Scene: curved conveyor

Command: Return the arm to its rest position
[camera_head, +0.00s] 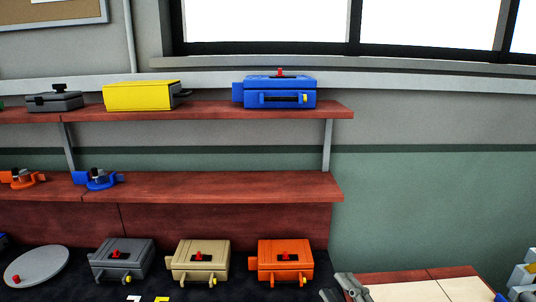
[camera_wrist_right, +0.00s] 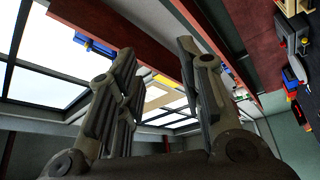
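My right gripper (camera_head: 342,292) shows at the bottom edge of the head view, right of the orange case, with only its finger ends in the picture. In the right wrist view my right gripper (camera_wrist_right: 158,85) has its fingers wide apart with nothing between them. Behind the fingers are the windows and shelf, seen tilted. My left gripper is in neither view. Most of my right arm is hidden below the head view's edge.
Grey (camera_head: 122,257), beige (camera_head: 199,260) and orange (camera_head: 284,259) cases stand on the dark surface. A blue case (camera_head: 280,92) and a yellow box (camera_head: 141,96) sit on the upper shelf (camera_head: 215,111). A light-topped table (camera_head: 410,290) is at lower right.

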